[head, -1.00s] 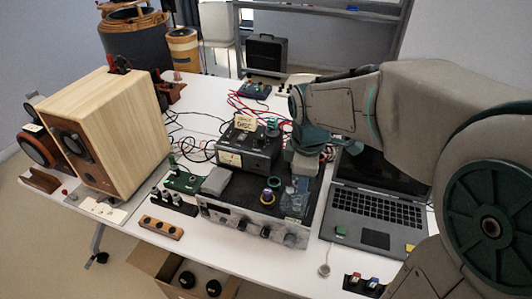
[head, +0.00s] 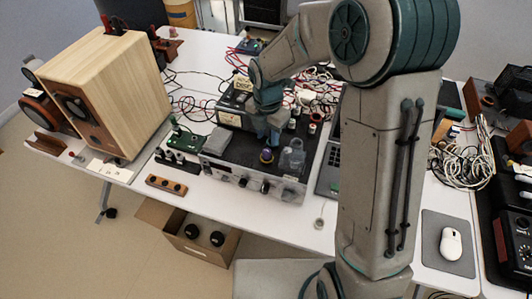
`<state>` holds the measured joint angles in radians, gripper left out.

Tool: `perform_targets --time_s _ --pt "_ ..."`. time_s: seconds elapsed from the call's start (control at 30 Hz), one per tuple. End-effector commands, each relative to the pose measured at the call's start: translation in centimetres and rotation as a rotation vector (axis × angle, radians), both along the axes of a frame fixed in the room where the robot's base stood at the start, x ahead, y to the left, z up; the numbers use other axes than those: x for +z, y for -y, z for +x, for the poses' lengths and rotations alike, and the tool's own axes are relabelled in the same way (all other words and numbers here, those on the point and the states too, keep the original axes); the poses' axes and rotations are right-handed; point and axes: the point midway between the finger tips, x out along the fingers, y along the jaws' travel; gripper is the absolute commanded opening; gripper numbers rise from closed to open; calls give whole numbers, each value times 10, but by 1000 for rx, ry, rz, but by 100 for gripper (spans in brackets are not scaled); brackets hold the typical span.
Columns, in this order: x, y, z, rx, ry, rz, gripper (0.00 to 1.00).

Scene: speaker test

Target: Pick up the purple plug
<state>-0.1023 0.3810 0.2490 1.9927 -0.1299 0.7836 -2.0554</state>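The purple plug (head: 267,156) is a small upright piece with a yellowish ring near its base. It stands on the black top of the silver-fronted amplifier (head: 229,177), close to its front edge. My gripper (head: 274,140) points down just above and behind the plug in the picture, near the back of the amplifier top. The fingertips are small and partly lost against the dark top, so their opening is unclear. The plug appears apart from the gripper.
Clear blocks (head: 292,157) stand right of the plug. A grey box (head: 219,139) and green circuit board (head: 186,140) are to its left. A black meter unit (head: 236,107) is behind, with loose cables. A wooden speaker (head: 107,87) stands far left.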

Motion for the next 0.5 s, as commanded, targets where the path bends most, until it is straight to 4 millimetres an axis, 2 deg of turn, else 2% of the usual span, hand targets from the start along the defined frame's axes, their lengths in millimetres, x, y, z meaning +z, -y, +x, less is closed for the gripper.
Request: perform_targets --time_s 0.1,0.27,0.5 --pt "-13 0 -1 0 -1 0 34" --pt "-22 0 -1 -2 0 0 34" --pt "-54 0 -3 -1 -3 -1 34"
